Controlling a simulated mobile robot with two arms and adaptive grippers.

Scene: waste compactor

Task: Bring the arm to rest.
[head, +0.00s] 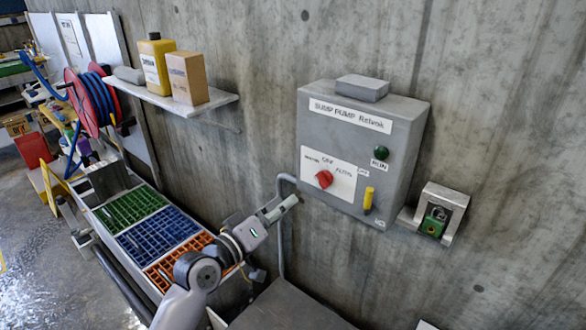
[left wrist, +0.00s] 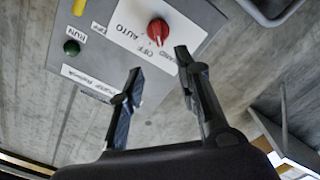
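My left gripper (head: 282,208) is in front of the concrete wall, to the left of the grey pump control box (head: 310,135) and a little lower than its red knob (head: 324,179). In the left wrist view my left gripper (left wrist: 158,63) has its two black fingers apart with nothing between them. The red knob (left wrist: 158,29) shows beyond the fingertips, apart from them, on a white plate with OFF and AUTO labels. The exact knob setting is hard to read. My right gripper is not in view.
A shelf (head: 215,104) with a yellow container (head: 157,66) and a brown box (head: 187,78) is on the wall at left. Green, blue and orange bins (head: 157,234) lie below. A small bracketed device (head: 438,215) is right of the box.

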